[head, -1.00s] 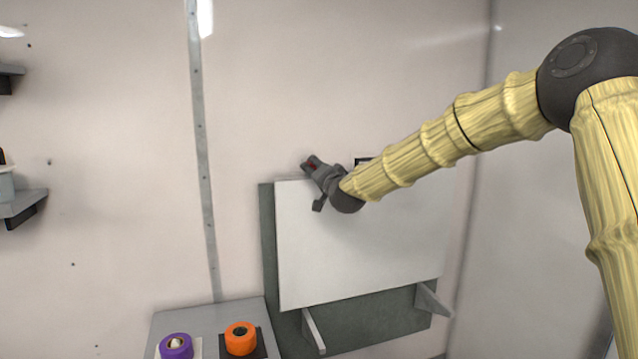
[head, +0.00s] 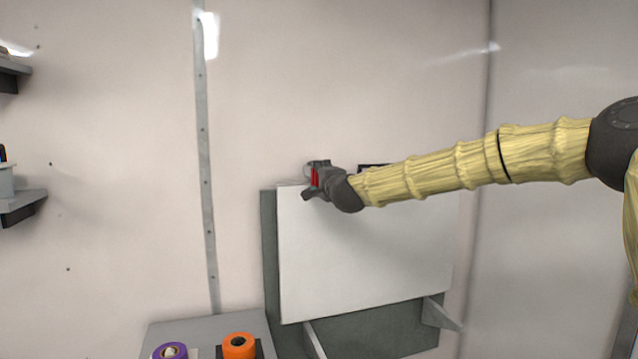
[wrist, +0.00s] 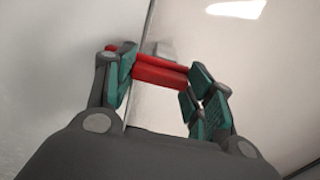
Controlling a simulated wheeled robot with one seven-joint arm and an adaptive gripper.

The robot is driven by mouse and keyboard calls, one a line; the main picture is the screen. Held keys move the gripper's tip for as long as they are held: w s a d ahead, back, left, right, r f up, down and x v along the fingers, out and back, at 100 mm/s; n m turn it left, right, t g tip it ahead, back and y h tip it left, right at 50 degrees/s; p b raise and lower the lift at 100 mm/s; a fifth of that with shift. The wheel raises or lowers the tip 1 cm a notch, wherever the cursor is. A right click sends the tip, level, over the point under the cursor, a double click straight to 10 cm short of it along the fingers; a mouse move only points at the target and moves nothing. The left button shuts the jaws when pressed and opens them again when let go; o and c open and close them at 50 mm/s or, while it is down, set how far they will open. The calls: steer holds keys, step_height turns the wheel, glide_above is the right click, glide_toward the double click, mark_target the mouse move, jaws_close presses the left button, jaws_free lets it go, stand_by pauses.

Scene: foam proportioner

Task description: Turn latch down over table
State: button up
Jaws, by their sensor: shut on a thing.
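The white table panel (head: 365,255) stands folded up flat against the wall, over a grey-green backing board. The red latch (head: 315,177) is at the panel's top left edge. In the wrist view the red latch (wrist: 160,70) lies crosswise between the two green-padded fingers. My gripper (head: 314,180) is at the panel's top edge, shut on the latch, with the wrist coming in from the right. In the head view my gripper covers part of the latch.
Grey support brackets (head: 440,314) stick out below the panel. A grey shelf (head: 215,326) at lower left carries a purple tape roll (head: 171,351) and an orange tape roll (head: 239,346). Another wall shelf (head: 20,203) is at far left.

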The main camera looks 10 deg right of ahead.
stand_by(0.4)
steer(key=o, duration=1.5)
steer(key=shift+c, duration=0.2)
steer(key=shift+s, duration=0.1)
steer(key=s+d, duration=0.1)
steer(key=s, duration=1)
steer(key=shift+s+d, duration=0.3)
steer(key=shift+d, duration=0.1)
steer(key=shift+f, duration=0.1)
